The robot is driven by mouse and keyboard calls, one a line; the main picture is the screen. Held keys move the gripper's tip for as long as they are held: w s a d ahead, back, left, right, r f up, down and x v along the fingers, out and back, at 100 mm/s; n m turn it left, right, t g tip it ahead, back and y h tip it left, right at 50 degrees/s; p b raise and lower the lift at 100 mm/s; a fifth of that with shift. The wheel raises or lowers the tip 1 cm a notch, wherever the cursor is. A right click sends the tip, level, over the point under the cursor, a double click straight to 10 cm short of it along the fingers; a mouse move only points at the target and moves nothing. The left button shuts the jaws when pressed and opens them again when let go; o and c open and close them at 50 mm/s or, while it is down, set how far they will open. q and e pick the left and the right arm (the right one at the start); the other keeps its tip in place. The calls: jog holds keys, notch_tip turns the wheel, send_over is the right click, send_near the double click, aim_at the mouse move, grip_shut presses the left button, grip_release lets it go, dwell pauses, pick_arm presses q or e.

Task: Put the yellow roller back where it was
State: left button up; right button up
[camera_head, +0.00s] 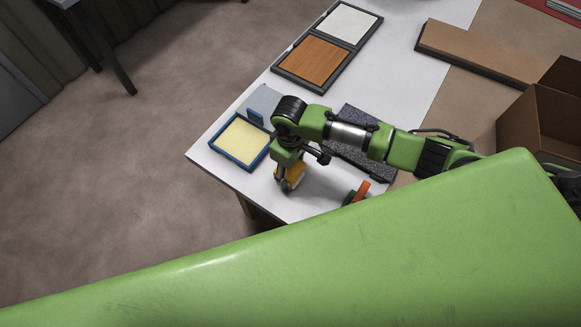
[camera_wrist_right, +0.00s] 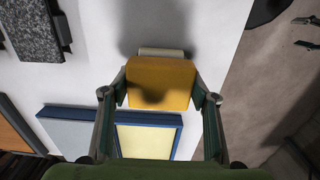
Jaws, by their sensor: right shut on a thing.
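The yellow roller (camera_head: 294,176) is in my right gripper (camera_head: 287,172), over the near left part of the white table. In the right wrist view, the roller's yellow block (camera_wrist_right: 160,84) sits between the two fingers of the right gripper (camera_wrist_right: 160,95), with a pale end piece (camera_wrist_right: 161,52) beyond it. A shadow falls on the table past the roller. I cannot tell whether the roller touches the table. My left gripper is not in view.
A blue-framed tray (camera_head: 241,141) with a pale yellow panel lies left of the gripper. Dark frames with an orange-brown panel (camera_head: 313,61) and a white panel (camera_head: 349,23) lie farther back. A speckled dark slab (camera_head: 373,142) and an orange-handled item (camera_head: 358,194) are right. An open cardboard box (camera_head: 545,118) stands far right.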

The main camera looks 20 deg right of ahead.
jog(key=shift+f, duration=0.1)
jog(key=o, duration=1.7)
notch_tip(320, 180, up, 12)
jog(key=shift+r+b, duration=0.15)
jog(key=shift+b, duration=0.45)
jog(key=shift+s, duration=0.1)
